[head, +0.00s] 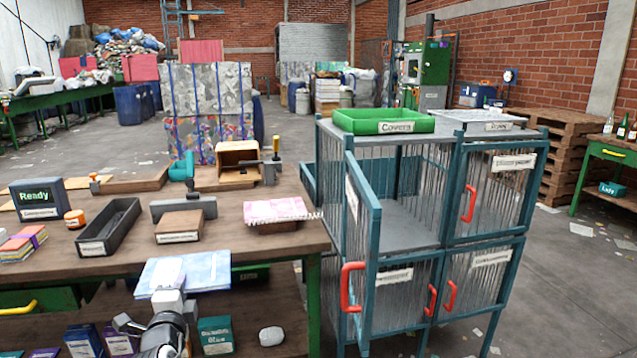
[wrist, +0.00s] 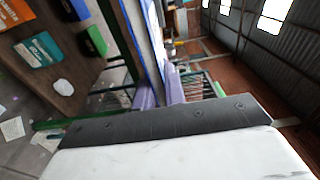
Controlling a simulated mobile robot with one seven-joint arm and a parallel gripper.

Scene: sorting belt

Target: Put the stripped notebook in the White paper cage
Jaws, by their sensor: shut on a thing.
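My gripper (head: 168,294) is shut on a thin, pale blue and white paper block, the notebook (head: 205,270), held in front of the workbench's near edge. In the wrist view my gripper (wrist: 161,92) shows the notebook (wrist: 151,40) edge-on between its fingers. No spiral shows on it. The teal wire cage (head: 446,245) stands to the right, apart from the gripper. Its upper left compartment (head: 405,215) is open and looks empty, with the door (head: 362,235) swung out toward me. The other doors look shut. The cage labels are too blurred to read surely.
On the workbench (head: 120,243) lie a pink spiral-edged pad (head: 275,208), a dark tray (head: 108,228) and a wooden block (head: 180,227). A green Covers tray (head: 384,121) and a grey tray (head: 478,121) sit on the cage. The open door juts out between bench and cage.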

